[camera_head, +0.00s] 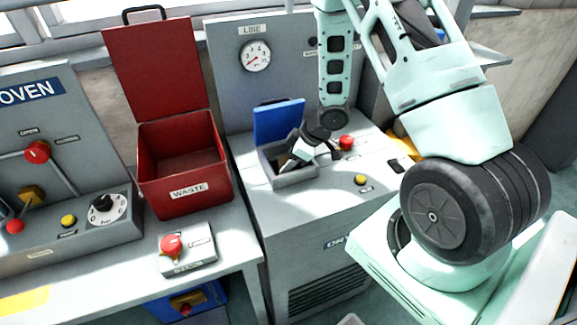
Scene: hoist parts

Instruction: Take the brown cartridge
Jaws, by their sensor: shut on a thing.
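My gripper (291,160) reaches down into a small grey open box (293,180) with a raised blue lid (279,121), on top of the grey machine. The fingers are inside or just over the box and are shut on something. The held thing is mostly hidden by the fingers and the box wall, and its brown colour cannot be made out. No brown cartridge shows clearly elsewhere in view.
A red waste bin (185,175) with its lid up stands left of the box. A red knob (346,143) and a yellow button (361,180) sit right of it. A gauge panel (256,56) rises behind. A red button box (187,249) stands in front of the bin.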

